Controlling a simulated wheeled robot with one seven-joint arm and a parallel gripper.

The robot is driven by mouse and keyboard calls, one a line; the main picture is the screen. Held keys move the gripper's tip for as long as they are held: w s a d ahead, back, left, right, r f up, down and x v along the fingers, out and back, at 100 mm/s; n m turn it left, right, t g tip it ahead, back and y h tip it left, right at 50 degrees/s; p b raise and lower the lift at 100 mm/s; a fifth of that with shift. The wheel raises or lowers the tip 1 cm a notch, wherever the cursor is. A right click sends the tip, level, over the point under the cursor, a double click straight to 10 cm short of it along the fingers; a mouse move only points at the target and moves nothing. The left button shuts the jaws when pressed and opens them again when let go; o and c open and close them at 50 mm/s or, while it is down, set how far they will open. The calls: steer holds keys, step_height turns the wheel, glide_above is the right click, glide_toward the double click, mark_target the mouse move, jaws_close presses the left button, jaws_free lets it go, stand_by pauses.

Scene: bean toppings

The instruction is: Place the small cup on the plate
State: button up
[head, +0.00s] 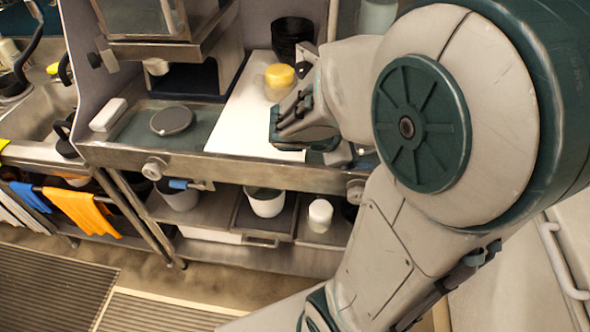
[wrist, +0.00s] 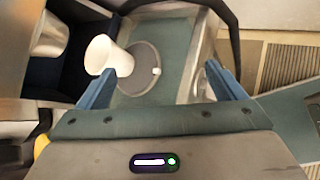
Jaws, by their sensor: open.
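A grey round plate-like disc (head: 172,120) lies on the green counter panel, left of my gripper. In the wrist view the disc (wrist: 138,82) shows beyond and between my fingers, with a small white knob or piece on it. A white cup-shaped thing (wrist: 108,58) appears near the left fingertip in that view; I cannot tell whether they touch. In the head view, a small pale cup with a yellow top (head: 279,77) stands on the white board, behind my gripper. My gripper (head: 283,128) is open over the board's front part. It is also open in the wrist view (wrist: 158,78).
The white board (head: 240,125) is mostly clear. A machine (head: 150,30) overhangs the counter's back. A white block (head: 108,115) lies left of the disc. Black bowls (head: 292,38) stand behind the board. A shelf below holds a white pot (head: 265,203) and a small white jar (head: 320,214).

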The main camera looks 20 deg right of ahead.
steer(key=s+a+r+m+t+y, duration=0.1)
steer(key=s+a+m+y, duration=0.2)
steer(key=a, duration=0.6)
steer(key=s+a+r+m+y, duration=0.2)
steer(key=s+a+m+y, duration=0.1)
steer(key=a+m+y, duration=0.4)
steer(key=a+m, duration=0.2)
steer(key=m, duration=0.1)
steer(key=shift+t, duration=0.4)
steer(key=shift+s+d+r, duration=0.1)
